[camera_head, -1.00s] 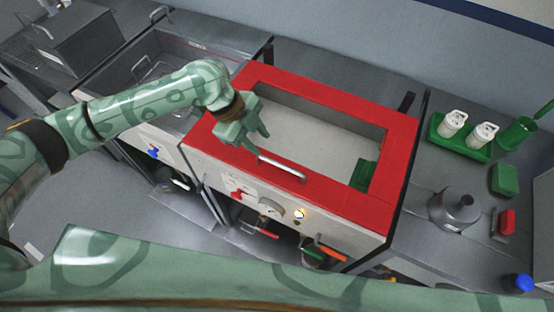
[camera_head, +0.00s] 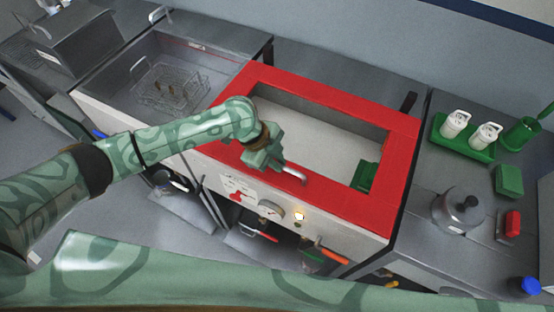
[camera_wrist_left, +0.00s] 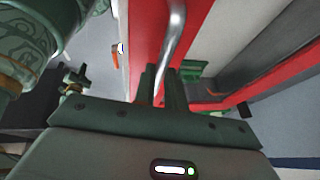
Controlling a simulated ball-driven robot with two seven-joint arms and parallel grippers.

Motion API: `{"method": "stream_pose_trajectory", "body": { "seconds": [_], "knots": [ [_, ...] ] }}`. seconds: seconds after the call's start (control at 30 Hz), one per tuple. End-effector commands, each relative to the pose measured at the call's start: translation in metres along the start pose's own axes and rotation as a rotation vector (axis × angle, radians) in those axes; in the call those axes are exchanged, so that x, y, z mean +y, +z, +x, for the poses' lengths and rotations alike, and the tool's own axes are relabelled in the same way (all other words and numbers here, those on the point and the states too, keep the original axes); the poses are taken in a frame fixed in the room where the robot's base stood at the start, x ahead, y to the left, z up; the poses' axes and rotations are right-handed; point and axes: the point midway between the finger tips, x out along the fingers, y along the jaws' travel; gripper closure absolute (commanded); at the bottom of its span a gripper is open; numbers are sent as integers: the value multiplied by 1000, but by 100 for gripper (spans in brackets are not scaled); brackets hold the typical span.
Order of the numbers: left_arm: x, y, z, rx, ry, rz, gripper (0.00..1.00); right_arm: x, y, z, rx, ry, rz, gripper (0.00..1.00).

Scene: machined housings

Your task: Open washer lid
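The washer lid (camera_head: 402,165) is a red frame around a see-through middle, lying flat on the grey washer; it also shows in the wrist view (camera_wrist_left: 150,30). Its metal bar handle (camera_head: 294,174) runs along the front side of the frame. My left gripper (camera_head: 277,164) is at the left part of this handle. In the wrist view the handle (camera_wrist_left: 173,40) runs down between the two close fingers of the left gripper (camera_wrist_left: 165,90), which look shut on it. The fingers hide part of the bar. My right gripper is out of view.
An open basin with a wire basket (camera_head: 165,88) is at the left. On the right counter are a green tray (camera_head: 462,142) with two white bottles, a green block (camera_head: 508,180), a grey flask (camera_head: 458,208) and a red item (camera_head: 512,223). Knobs (camera_head: 270,209) are on the washer front.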

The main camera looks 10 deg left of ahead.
Motion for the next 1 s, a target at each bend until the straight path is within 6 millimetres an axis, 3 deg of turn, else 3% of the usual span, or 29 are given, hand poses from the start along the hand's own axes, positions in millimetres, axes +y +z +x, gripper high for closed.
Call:
{"method": "stream_pose_trajectory", "body": {
  "seconds": [0.23,0.37,0.57,0.8,1.0],
  "knots": [
    [-1,-1,-3,0,-1,0,100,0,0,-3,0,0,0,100],
    [-7,-6,-16,-1,-2,1,100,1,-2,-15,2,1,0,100],
    [-28,-23,-57,0,-6,0,100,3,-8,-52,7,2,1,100],
    [-72,-46,-113,-1,-9,1,100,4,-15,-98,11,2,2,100],
    [-110,-60,-146,-1,-10,-1,100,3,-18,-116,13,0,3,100]
  ]
}}
